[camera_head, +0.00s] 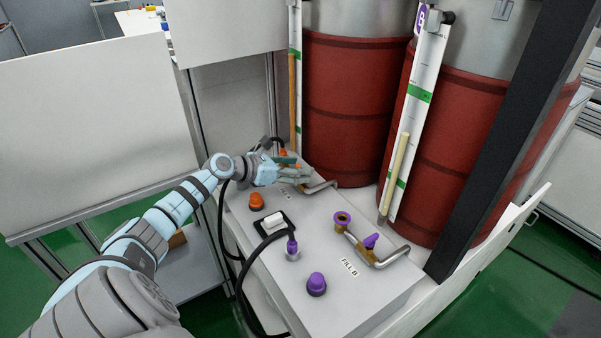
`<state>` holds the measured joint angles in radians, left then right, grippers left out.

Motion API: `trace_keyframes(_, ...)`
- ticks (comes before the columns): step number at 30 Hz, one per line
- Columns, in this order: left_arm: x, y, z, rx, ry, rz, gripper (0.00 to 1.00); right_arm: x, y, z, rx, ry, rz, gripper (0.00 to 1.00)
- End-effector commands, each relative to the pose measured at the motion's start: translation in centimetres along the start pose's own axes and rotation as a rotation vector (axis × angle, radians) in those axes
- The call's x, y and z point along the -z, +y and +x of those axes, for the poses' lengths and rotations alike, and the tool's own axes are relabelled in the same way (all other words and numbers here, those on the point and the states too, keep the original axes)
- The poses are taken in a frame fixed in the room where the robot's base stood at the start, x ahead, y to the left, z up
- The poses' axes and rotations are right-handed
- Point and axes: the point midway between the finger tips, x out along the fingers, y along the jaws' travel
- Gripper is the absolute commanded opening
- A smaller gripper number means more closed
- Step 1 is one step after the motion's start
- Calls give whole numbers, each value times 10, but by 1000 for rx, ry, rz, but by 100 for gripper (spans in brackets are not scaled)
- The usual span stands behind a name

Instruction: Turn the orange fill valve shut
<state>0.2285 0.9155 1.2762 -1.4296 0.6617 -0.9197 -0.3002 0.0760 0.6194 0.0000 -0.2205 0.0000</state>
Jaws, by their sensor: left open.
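The orange fill valve sits on the brass and steel pipe (318,187) at the far end of the grey control box (318,243). Only small orange bits of its handle (298,166) show beside my fingers; the rest is hidden. My left gripper (300,174) is open and reaches in from the left at the valve. I cannot tell whether the fingers touch the handle or how the handle is turned. My right gripper is out of view.
An orange knob (256,201), a white rocker switch (274,221) and a purple knob (316,284) stand on the box. A purple valve handle (370,241) is nearer, by the FILL B label. Two red-banded tanks (345,110) and level gauges (409,115) stand behind.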

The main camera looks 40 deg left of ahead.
Motion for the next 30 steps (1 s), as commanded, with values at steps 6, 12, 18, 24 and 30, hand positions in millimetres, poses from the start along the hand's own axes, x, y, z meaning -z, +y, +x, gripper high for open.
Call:
trace_keyframes(6,0,-1,16,3,2,0,54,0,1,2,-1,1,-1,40)
trace_keyframes(12,0,-1,15,3,3,1,53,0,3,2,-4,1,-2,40)
trace_keyframes(18,0,-1,15,2,3,1,21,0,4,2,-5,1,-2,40)
trace_keyframes(24,0,-1,15,1,3,1,5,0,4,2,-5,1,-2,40)
trace_keyframes(30,-3,-1,14,-24,5,-11,5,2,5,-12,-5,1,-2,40)
